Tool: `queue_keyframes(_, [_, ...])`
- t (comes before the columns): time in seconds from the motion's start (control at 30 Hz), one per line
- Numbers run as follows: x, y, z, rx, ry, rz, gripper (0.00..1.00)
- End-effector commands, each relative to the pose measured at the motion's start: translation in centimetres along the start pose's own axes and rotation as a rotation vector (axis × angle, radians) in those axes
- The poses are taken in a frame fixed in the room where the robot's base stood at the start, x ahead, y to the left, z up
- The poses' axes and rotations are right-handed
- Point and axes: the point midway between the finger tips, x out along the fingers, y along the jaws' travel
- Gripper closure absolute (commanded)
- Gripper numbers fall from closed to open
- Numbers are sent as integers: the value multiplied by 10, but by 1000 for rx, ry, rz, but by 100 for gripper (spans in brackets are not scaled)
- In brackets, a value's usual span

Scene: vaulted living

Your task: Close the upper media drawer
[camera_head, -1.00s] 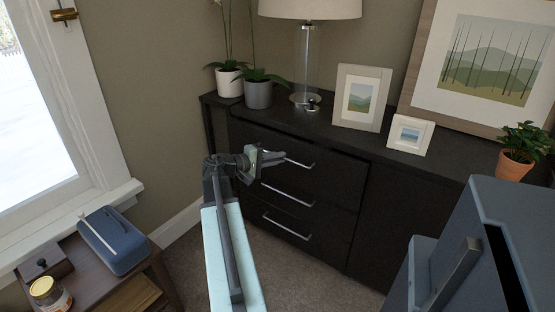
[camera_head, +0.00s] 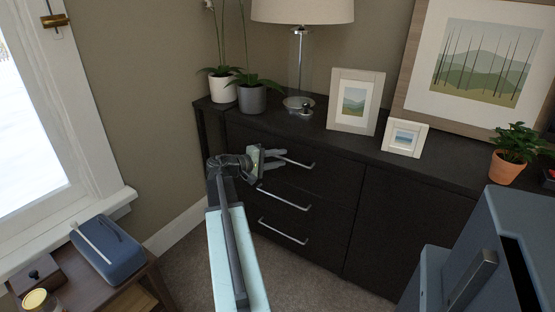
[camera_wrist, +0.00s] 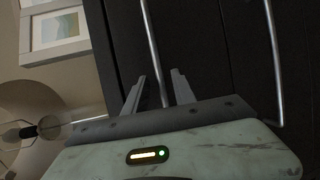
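The dark media cabinet (camera_head: 405,200) stands against the wall, with a column of drawers on its left half. The upper media drawer (camera_head: 330,183) has a silver bar handle (camera_head: 303,164); I cannot tell how far it stands out from the cabinet. My gripper (camera_head: 279,159) is at the left end of that handle, partly hiding the drawer front. In the wrist view, a silver handle bar (camera_wrist: 152,45) runs between the two spread fingers of my gripper (camera_wrist: 158,80). Whether either finger touches the bar is not clear.
The middle handle (camera_head: 284,198) and lower handle (camera_head: 283,231) are below. On the cabinet top are a lamp (camera_head: 300,55), potted orchids (camera_head: 252,97), picture frames (camera_head: 355,101) and a plant (camera_head: 508,165). A blue-grey box (camera_head: 107,245) sits on a side table at left.

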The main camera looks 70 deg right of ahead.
Motion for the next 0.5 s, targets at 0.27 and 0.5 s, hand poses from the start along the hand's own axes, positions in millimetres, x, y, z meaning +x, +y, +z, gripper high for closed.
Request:
queue_keyframes(0.27, [-45,2,0,0,4,0,68])
queue_keyframes(0.5, [-76,1,-1,0,2,1,68])
